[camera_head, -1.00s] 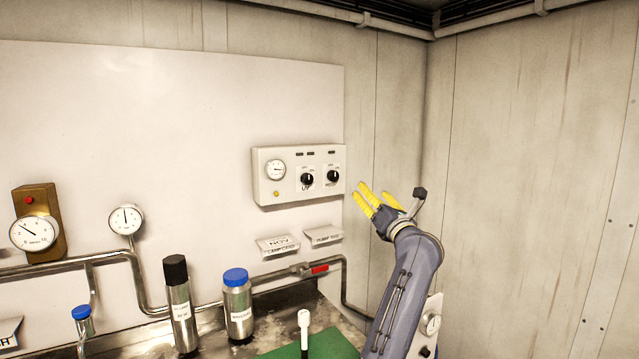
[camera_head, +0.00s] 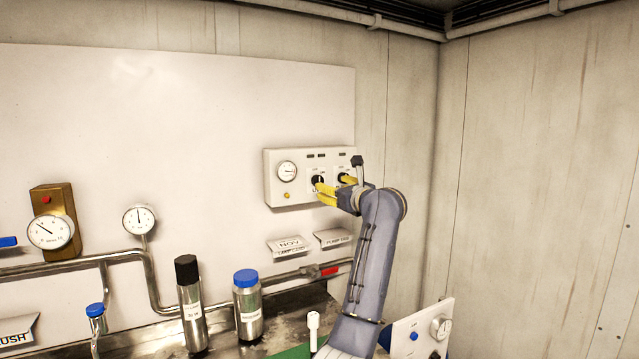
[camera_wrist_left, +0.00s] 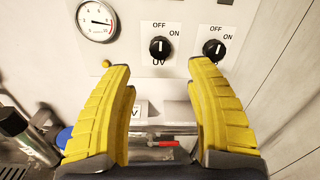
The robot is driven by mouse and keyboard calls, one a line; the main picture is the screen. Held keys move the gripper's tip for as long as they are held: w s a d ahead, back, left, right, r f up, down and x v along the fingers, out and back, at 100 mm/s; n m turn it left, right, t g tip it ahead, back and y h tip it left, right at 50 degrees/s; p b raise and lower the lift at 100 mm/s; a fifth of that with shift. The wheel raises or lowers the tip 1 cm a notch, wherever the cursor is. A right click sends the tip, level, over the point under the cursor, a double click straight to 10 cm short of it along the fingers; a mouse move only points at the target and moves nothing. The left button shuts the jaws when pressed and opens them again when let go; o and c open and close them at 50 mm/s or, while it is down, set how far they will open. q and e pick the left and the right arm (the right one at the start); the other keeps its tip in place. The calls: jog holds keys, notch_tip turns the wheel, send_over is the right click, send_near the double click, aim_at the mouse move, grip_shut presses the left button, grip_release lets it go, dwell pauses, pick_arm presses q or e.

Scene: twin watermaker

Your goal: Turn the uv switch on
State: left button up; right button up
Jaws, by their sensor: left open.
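The white control panel (camera_head: 273,178) is on the back wall. Its UV switch (camera_wrist_left: 160,47) is a round black knob above the "UV" label, with OFF and ON marked above it; its white mark points about straight up, towards OFF. In the head view the UV switch (camera_head: 318,179) shows just past a yellow fingertip. My left gripper (camera_head: 332,184) is open and empty in front of the panel. In the left wrist view its yellow fingers (camera_wrist_left: 160,70) are spread wide, with the UV knob ahead between them. Contact with the knob is not visible. My right gripper is not in view.
A second black knob (camera_wrist_left: 214,49) is right of the UV switch, close to the right fingertip. A gauge (camera_wrist_left: 97,20) and a yellow button (camera_wrist_left: 106,63) are to the left. Below stand a black-capped bottle (camera_head: 191,310) and a blue-capped bottle (camera_head: 248,312), beside a pipe.

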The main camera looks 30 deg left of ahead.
aim_at(319, 181)
pick_arm(q)
jog(key=x, duration=0.9)
jog(key=shift+w+a, duration=0.1)
jog(key=shift+a, duration=0.2)
jog(key=shift+c, duration=0.2)
grip_shut()
